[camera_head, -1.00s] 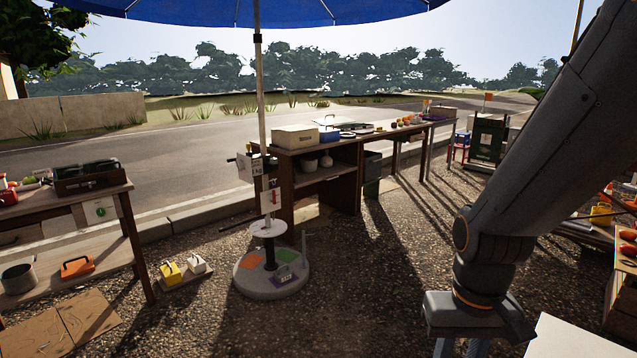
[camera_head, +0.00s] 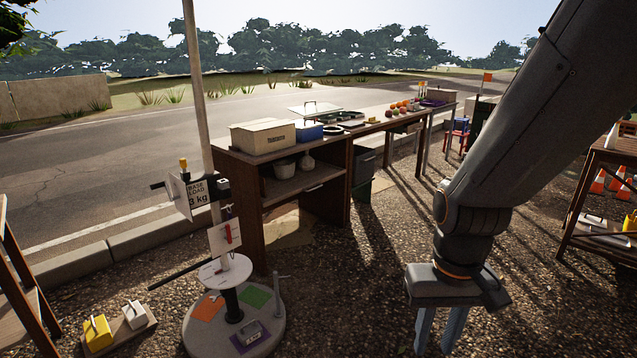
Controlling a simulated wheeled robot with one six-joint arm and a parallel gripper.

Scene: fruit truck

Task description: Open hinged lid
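A cardboard-coloured box (camera_head: 263,137) stands at the near end of the long wooden table. A smaller blue box (camera_head: 309,133) is to its right. A pale flat panel with a dark handle (camera_head: 316,111) shows behind the blue box; I cannot tell whether it is a hinged lid or what it belongs to. My gripper (camera_head: 440,333) hangs pointing down at the lower right, in front of the table and well apart from these boxes. Its two fingers are spread with a gap and nothing between them; their tips are cut off by the frame.
The long wooden table (camera_head: 335,148) has a shelf and carries fruit toward its far end. An umbrella stand with a round base (camera_head: 262,338) is at the lower left. Yellow and white items (camera_head: 97,334) lie left of it. Gravel between the stand and my gripper is clear.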

